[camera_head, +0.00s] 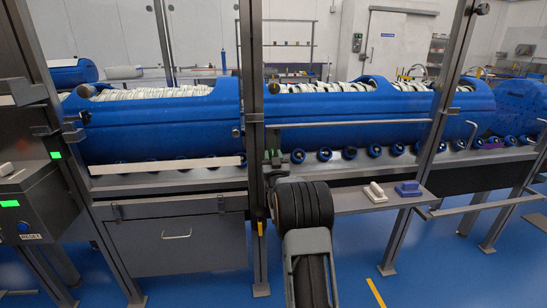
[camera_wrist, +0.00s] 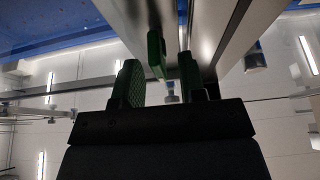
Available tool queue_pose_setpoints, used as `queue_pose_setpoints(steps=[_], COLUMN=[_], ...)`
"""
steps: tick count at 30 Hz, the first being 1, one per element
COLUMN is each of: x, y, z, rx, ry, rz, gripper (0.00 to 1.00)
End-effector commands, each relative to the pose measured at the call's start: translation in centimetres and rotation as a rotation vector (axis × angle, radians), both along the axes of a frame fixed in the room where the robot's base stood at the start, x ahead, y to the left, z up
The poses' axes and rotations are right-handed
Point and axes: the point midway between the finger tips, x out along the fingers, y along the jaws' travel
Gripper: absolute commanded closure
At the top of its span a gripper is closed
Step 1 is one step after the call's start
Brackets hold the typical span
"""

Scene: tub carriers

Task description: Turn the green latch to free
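The green latch (camera_wrist: 156,55) shows in the wrist view as a flat dark green piece beside a grey metal post. My gripper (camera_wrist: 160,70) is open, with one finger on each side of the latch. The latch's lower end reaches between the fingertips, and I see a gap on both sides. In the head view my gripper (camera_head: 271,160) is at the upright post, in front of the blue tubs. My own arm hides much of that spot, and I cannot make out the latch clearly there.
The grey post (camera_head: 252,130) stands close beside my gripper. A long blue tub (camera_head: 160,125) and another blue tub (camera_head: 370,104) lie behind the frame. A horizontal bar (camera_head: 350,122) runs right of the post. A ledge (camera_head: 345,203) holds a white block (camera_head: 375,193) and a blue block (camera_head: 408,189).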

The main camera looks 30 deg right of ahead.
Motion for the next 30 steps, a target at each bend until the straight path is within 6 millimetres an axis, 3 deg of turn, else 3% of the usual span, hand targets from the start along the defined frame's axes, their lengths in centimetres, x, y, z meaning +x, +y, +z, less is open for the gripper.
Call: queue_pose_setpoints(steps=[11, 22, 30], x=[-0.03, -0.12, -0.07], y=[0.00, -0.16, -0.07], z=[0.01, -0.20, -0.57], rx=[0.000, -0.039, -0.208], ry=[0.000, 0.017, 0.096], rz=[0.000, -0.004, -0.004], gripper=[0.99, 1.00, 1.00])
